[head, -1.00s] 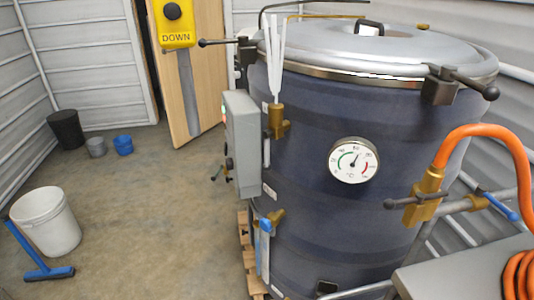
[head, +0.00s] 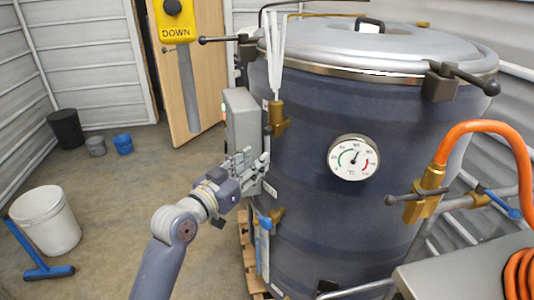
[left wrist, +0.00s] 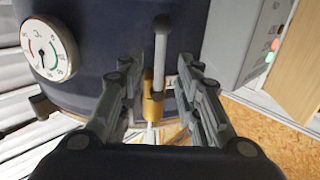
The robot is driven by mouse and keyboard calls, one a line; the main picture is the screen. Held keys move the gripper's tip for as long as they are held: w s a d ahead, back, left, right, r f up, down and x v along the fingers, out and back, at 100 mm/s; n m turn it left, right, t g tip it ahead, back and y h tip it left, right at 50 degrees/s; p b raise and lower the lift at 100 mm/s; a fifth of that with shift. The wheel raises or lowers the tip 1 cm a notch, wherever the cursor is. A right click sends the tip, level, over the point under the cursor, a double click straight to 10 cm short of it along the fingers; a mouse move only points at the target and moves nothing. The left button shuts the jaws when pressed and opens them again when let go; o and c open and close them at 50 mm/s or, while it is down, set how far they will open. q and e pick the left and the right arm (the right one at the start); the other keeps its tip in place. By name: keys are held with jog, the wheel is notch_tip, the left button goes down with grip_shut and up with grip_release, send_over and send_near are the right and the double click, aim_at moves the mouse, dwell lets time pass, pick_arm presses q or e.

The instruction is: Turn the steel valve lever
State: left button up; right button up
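The steel valve lever (left wrist: 161,55) shows in the left wrist view as a grey rod with a rounded end, fixed to a brass valve (left wrist: 152,105). In the head view this brass valve (head: 278,118) is on the front left of the dark vessel; my gripper largely hides the lever there. My left gripper (head: 247,165) is in front of the vessel's left side, just below the valve. In the left wrist view its two fingers are open, one on each side of the lever, with visible gaps. My right gripper is not in view.
A grey control box (head: 241,125) stands close to the left gripper. A blue-handled valve (head: 265,224) lies below it. The dial gauge (head: 354,157) and a brass valve with an orange hose (head: 425,195) are to the right.

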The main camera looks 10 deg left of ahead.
aim_at(267, 151)
pick_arm(q)
jog(key=b+x, duration=0.1)
jog(key=x, duration=0.5)
jog(key=shift+w+d+b, duration=0.2)
jog(key=shift+w+b, duration=0.15)
jog(key=shift+b, duration=0.05)
grip_shut()
